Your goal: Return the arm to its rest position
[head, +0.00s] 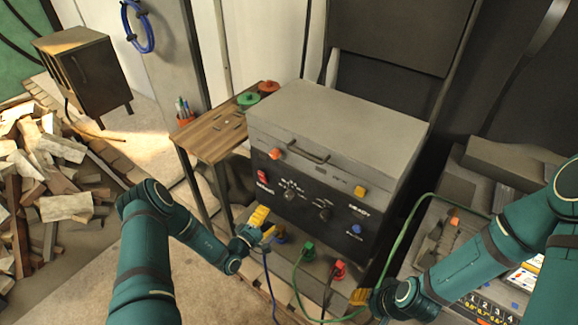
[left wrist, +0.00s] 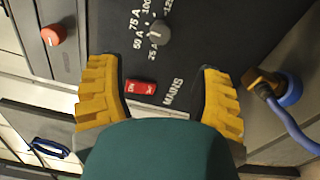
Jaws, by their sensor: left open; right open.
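My left arm reaches in from the left in the head view. Its yellow-fingered gripper (head: 264,222) is low in front of the black panel of the grey machine (head: 335,125). In the left wrist view the left gripper (left wrist: 155,75) is open and empty. The red mains switch (left wrist: 140,87) shows between its fingers, and it also shows in the head view (head: 262,177). My right arm comes in from the right. Its yellow-fingered gripper (head: 358,297) is at the lower right of the machine, partly hidden by its own wrist. I see nothing held in it.
Green (head: 308,248) and red (head: 339,267) plugs with cables sit at the machine's foot, close to both grippers. A blue-collared plug (left wrist: 290,88) is beside a left finger. A wooden side table (head: 212,135) stands left of the machine. Bare floor (head: 215,295) lies below the left arm.

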